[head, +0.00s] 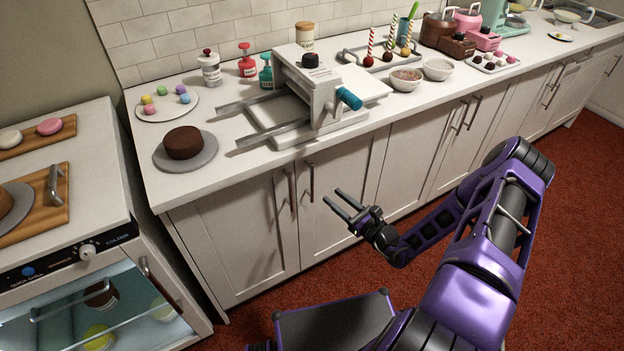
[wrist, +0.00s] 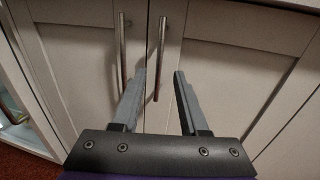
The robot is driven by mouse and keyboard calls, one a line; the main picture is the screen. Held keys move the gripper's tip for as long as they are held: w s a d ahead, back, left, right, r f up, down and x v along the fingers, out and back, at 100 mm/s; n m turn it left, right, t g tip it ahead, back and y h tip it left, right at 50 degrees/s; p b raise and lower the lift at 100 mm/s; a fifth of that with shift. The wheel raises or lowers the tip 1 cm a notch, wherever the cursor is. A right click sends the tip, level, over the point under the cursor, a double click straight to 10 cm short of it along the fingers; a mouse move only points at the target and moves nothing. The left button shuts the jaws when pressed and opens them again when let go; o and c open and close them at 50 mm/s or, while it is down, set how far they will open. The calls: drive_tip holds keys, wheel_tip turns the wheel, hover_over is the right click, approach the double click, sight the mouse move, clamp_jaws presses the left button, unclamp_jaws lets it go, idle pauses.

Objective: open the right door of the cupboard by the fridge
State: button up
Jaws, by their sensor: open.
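The cupboard by the fridge has two pale doors, both shut. The right door (head: 350,175) carries an upright metal bar handle (head: 311,182) near its left edge. The left door (head: 235,240) has a matching handle (head: 291,191). My gripper (head: 331,195) is open and empty, in front of the right door and pointing at the cupboard. In the wrist view, the right door (wrist: 235,65) and its handle (wrist: 160,50) show ahead of my gripper (wrist: 159,72). The handle's lower part appears between the fingertips; I cannot tell how far ahead it is.
The fridge (head: 170,285) with a glass front stands at the left. The counter above holds a cake (head: 184,142), a slicer-like machine (head: 320,90) and several bowls and bottles. More cupboards run to the right. Red floor (head: 560,230) lies open at the right.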

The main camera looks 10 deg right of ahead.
hover_over(312, 196)
drive_tip(key=shift+w, duration=0.35)
clamp_jaws()
idle(1.4)
